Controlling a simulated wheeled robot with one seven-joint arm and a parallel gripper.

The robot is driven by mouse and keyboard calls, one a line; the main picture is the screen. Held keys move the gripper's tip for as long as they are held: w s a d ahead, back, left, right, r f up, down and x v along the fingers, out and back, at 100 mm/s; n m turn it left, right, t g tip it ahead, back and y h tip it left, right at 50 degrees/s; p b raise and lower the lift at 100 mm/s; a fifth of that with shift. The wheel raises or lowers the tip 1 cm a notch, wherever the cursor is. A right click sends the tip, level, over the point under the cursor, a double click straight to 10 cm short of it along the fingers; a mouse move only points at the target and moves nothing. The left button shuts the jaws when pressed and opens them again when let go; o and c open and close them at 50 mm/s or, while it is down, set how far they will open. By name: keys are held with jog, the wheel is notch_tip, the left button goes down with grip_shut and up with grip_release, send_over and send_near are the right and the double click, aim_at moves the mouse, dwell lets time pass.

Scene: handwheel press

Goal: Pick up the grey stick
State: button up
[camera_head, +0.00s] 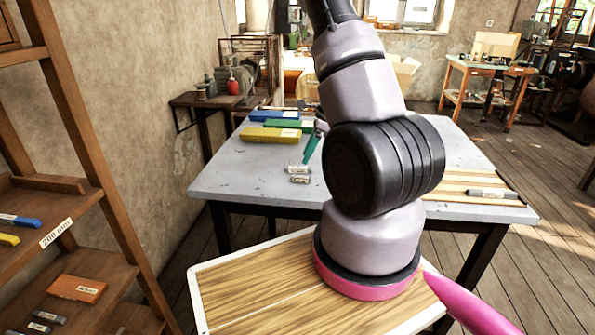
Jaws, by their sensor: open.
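Several grey sticks are in view, and I cannot tell which one the task means. Two short grey sticks with pale labels, a farther one (298,168) and a nearer one (300,180), lie on the grey table left of my arm. A longer grey stick (491,193) lies on the slatted wooden rack (455,184) at the table's right. My gripper (311,146) shows only in part as teal fingers, just beyond the two short sticks. It is open, with no stick visible in it. My arm hides the rest of it and the table's middle.
Blue (274,115), green (290,124) and yellow (270,135) bars lie at the back left of the table (235,178). A wooden shelf (85,265) at left holds more coloured and grey pieces. The table's front left is clear.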

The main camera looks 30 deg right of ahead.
aim_at(299, 167)
jog(key=x, duration=0.5)
jog(key=shift+w+f, duration=0.1)
jog(key=shift+w, duration=0.3)
grip_shut()
